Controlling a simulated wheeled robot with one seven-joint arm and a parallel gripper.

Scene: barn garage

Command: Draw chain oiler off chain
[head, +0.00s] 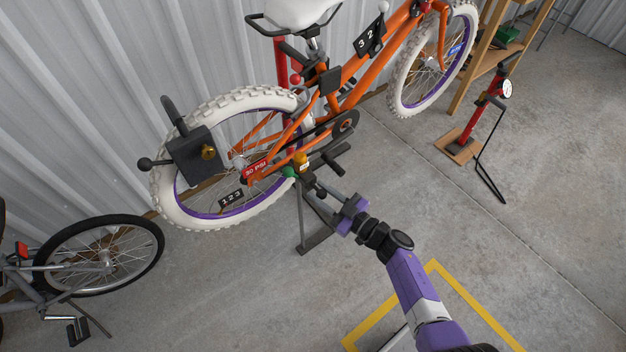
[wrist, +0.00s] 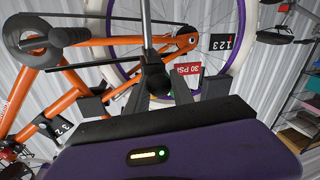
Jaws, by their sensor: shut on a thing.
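The chain oiler appears to be the small yellow-orange body (head: 301,160) with a pale label and a green part, low beside the rear of the orange bicycle (head: 372,66). My gripper (head: 306,178) reaches it from the lower right and is shut on it. The chain (head: 318,132) runs from the chainring towards the rear hub, just behind and above the oiler. In the wrist view, the dark fingers (wrist: 161,92) point towards the rear wheel. The oiler cannot be made out clearly there. I cannot tell whether its tip touches the chain.
The white rear tyre (head: 164,193), a red 30 PSI tag (head: 256,169) and a black 123 tag (head: 231,198) are close left of my gripper. A grey stand leg (head: 301,222) is below. A red floor pump (head: 488,105) stands right. Concrete floor between is clear.

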